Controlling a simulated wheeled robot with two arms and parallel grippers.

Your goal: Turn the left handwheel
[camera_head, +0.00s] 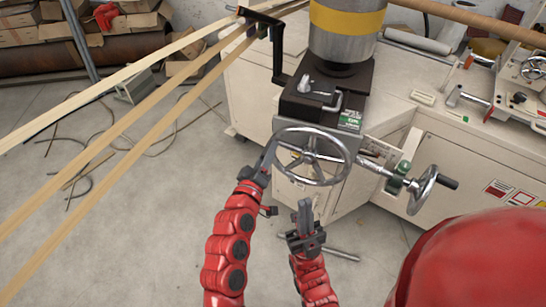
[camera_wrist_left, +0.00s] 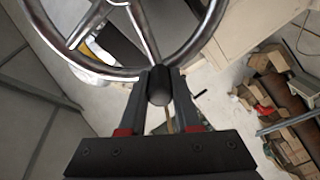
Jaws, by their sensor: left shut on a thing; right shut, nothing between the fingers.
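The left handwheel (camera_head: 312,183) is a chrome spoked wheel on the front of the machine, at the middle of the head view. Its rim and spokes also fill the top of the left wrist view (camera_wrist_left: 206,36). My left gripper (camera_head: 270,150) is at the wheel's left side. In the left wrist view its fingers (camera_wrist_left: 162,74) are shut around the wheel's black handle knob (camera_wrist_left: 159,88) at the rim. The knob is mostly hidden in the head view. My right gripper (camera_head: 304,208) is shut and empty, below the wheel and apart from it.
A smaller chrome handwheel (camera_head: 425,190) sits to the right on a horizontal shaft. A metal cylinder with a yellow band (camera_head: 346,20) stands above the black machine block (camera_head: 320,98). Long wooden strips (camera_head: 120,135) cross the left side. Open floor lies at lower left.

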